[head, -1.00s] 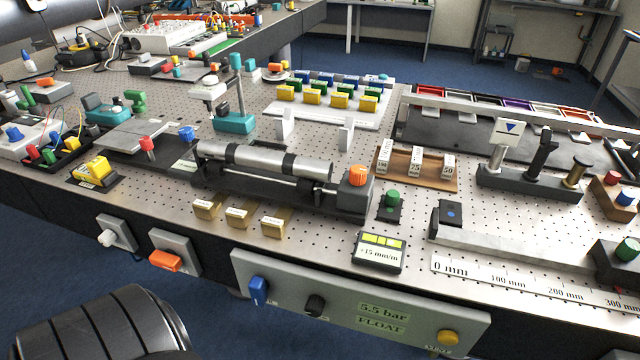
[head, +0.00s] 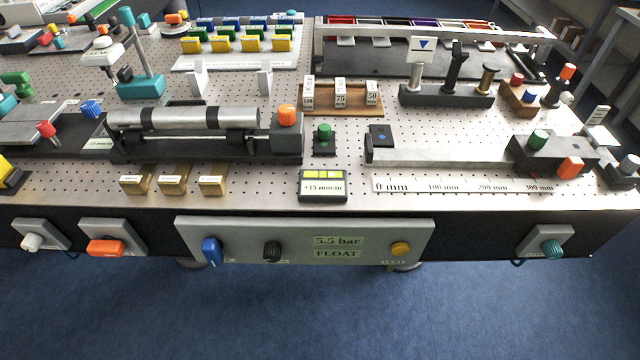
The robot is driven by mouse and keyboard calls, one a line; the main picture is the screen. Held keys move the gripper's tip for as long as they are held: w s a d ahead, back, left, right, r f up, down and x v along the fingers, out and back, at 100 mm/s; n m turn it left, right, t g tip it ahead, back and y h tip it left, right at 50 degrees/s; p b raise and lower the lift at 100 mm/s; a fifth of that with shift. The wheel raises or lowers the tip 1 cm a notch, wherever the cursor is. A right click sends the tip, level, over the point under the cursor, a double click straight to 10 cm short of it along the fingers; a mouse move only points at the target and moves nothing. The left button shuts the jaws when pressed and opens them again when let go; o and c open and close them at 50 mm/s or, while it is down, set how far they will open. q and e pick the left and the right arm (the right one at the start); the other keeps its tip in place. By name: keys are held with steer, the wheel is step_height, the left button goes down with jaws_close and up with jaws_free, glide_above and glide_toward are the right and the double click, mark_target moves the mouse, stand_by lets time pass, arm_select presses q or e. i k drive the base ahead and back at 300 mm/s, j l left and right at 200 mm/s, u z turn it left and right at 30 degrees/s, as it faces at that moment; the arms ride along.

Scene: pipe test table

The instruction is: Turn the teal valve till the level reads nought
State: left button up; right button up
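A teal knob (head: 552,248) sits on a grey plate (head: 530,240) on the table's front face, at the far right; a small label below it is too small to read. A small dark level readout (head: 322,187) on the table's front edge shows "+15 mm/m" under a yellow-green bar display. Neither of my grippers is in view.
A front panel (head: 350,236) carries a blue lever (head: 211,250), a black knob (head: 272,251), a yellow button (head: 400,248) and a "5.5 bar FLOAT" display. An orange knob (head: 106,248) and a white knob (head: 31,242) are at left. The blue floor (head: 330,310) in front is clear.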

mark_target(552, 251)
steer(key=l+u, duration=0.1)
steer(key=l, duration=0.55)
steer(key=k+l+u, duration=0.1)
steer(key=l, duration=0.55)
